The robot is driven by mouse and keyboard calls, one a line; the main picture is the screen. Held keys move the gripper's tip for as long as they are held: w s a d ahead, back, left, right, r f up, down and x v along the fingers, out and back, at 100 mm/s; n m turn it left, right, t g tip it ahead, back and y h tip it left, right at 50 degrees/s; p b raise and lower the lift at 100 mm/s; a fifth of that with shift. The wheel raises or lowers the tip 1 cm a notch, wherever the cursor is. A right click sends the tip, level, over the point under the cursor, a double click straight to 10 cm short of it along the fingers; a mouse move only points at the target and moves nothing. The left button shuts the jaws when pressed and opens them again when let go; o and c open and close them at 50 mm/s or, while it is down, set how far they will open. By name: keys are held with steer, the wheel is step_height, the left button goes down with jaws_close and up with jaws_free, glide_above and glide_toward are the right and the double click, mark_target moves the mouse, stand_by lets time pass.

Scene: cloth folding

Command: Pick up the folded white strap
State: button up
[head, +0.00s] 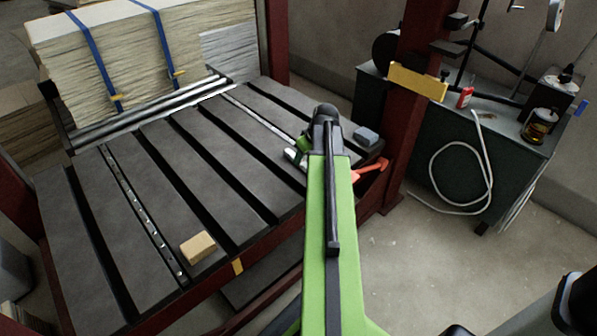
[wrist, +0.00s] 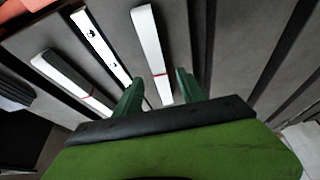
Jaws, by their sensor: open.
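In the wrist view, a long white folded strap (wrist: 149,42) with a red band near its close end lies on the dark slatted table. Its near end is between the two green fingers of my gripper (wrist: 160,88), which stand apart on either side of it. I cannot tell whether they touch it. A second white strip with a red band (wrist: 72,80) lies to the left, outside the fingers. In the head view, my gripper (head: 303,146) is mostly hidden behind my green arm, above the table's right part. A small white piece (head: 294,155) shows beside it.
The slatted table (head: 185,165) has dark gaps and a perforated metal rail (head: 140,210). A tan block (head: 198,247) lies near its front edge. A grey block (head: 366,135) and an orange tool (head: 370,170) are right of my arm. A red post (head: 412,90) stands beyond.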

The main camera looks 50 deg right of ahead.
mark_target(302, 162)
steer(key=b+x, duration=0.1)
steer(key=x, duration=0.2)
steer(key=shift+s+f+b, duration=0.1)
steer(key=shift+b, duration=0.25)
jaws_close()
steer(key=shift+r, duration=0.25)
steer(key=shift+r+p, duration=0.45)
steer(key=shift+p, duration=0.25)
step_height(302, 162, up, 4)
steer(key=p, duration=0.3)
steer(key=shift+f+p, duration=0.1)
steer(key=shift+p, duration=0.3)
steer(key=s+d+r+p, duration=0.5)
steer(key=s+r+p, duration=0.1)
steer(key=s, duration=0.4)
steer(key=shift+s, duration=0.3)
